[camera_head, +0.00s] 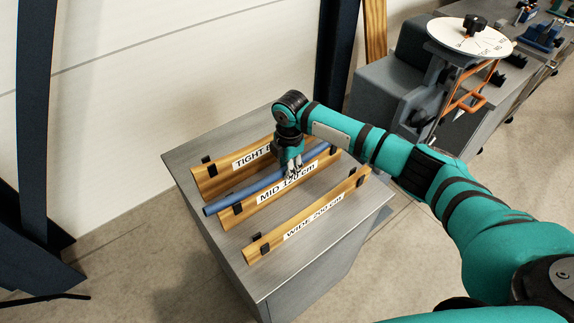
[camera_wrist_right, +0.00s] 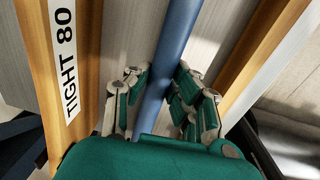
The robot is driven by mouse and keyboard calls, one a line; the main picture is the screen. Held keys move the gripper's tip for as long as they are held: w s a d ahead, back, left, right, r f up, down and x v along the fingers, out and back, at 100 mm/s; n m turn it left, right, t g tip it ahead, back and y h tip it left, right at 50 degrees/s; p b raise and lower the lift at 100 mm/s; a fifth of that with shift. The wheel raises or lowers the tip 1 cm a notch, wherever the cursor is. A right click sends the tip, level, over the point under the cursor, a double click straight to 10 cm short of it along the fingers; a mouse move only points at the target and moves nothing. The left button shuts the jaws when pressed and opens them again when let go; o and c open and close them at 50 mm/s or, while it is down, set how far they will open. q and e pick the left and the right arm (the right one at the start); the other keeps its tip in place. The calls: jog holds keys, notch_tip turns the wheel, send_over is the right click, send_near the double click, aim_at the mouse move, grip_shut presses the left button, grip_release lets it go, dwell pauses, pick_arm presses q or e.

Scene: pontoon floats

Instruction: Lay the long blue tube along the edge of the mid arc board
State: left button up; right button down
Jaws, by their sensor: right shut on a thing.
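The long blue tube (camera_head: 245,193) runs along the back side of the mid arc board (camera_head: 232,216), roughly parallel to it. Its left end sticks out past that board's left end. My right gripper (camera_head: 294,170) is shut on the tube. In the right wrist view the tube (camera_wrist_right: 175,50) passes between the fingers, with the tight board (camera_wrist_right: 38,50) to the left and a wooden board (camera_wrist_right: 250,60) to the right. A gap shows there between tube and right-hand board. I cannot tell whether the tube touches the board lower down. My left gripper is not in view.
The boards stand on a grey table (camera_head: 355,213) and carry black clips. The wide board (camera_head: 262,244) is nearest, the tight board (camera_head: 213,178) farthest back. A grey bench (camera_head: 473,120) with a white dial (camera_head: 470,36) and an orange-framed tool stands at right.

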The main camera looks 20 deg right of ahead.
jog(key=c, duration=1.1)
grip_release()
